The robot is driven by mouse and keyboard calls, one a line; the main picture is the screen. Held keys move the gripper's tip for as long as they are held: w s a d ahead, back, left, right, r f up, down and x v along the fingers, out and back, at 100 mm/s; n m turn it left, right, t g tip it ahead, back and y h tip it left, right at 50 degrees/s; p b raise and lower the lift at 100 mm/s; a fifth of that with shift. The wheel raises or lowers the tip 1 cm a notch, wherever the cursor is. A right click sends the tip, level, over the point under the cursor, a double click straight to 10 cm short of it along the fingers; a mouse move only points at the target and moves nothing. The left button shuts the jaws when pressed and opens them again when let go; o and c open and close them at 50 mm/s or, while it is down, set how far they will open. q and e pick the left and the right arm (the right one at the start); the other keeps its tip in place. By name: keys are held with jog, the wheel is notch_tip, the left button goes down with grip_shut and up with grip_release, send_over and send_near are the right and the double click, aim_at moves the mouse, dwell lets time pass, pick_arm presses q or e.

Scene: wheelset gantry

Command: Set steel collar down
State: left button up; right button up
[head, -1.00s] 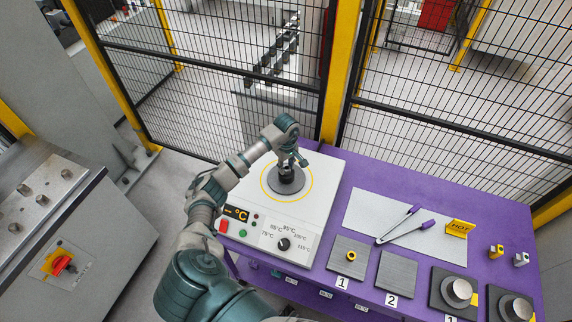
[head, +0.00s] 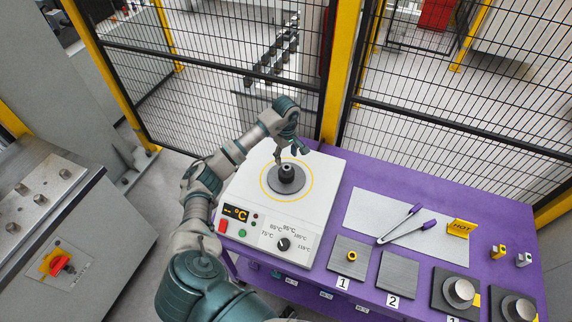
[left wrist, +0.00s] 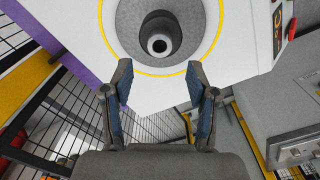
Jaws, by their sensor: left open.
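The steel collar (head: 287,174), a small dark grey ring-like piece, stands on the round grey plate in the yellow circle of the white heater (head: 318,196). The left wrist view shows the collar (left wrist: 160,38) from above, with a light-rimmed hole at its middle. My left gripper (head: 291,155) is open and empty, just behind and above the collar. In the left wrist view its two fingertips (left wrist: 159,75) are spread apart, with the collar beyond them and clear of both. My right gripper is out of view.
The purple table (head: 400,180) also holds tongs (head: 403,224) on a grey sheet, a yellow HOT sign (head: 461,228), a small brass ring (head: 349,255) on pad 1, an empty pad 2 (head: 397,275) and steel cylinders on the pads further right. A mesh fence (head: 215,75) stands behind.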

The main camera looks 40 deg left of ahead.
aim_at(286, 166)
pick_arm(q)
notch_tip(286, 166, up, 6)
jog(key=shift+b, duration=0.35)
dwell(0.4)
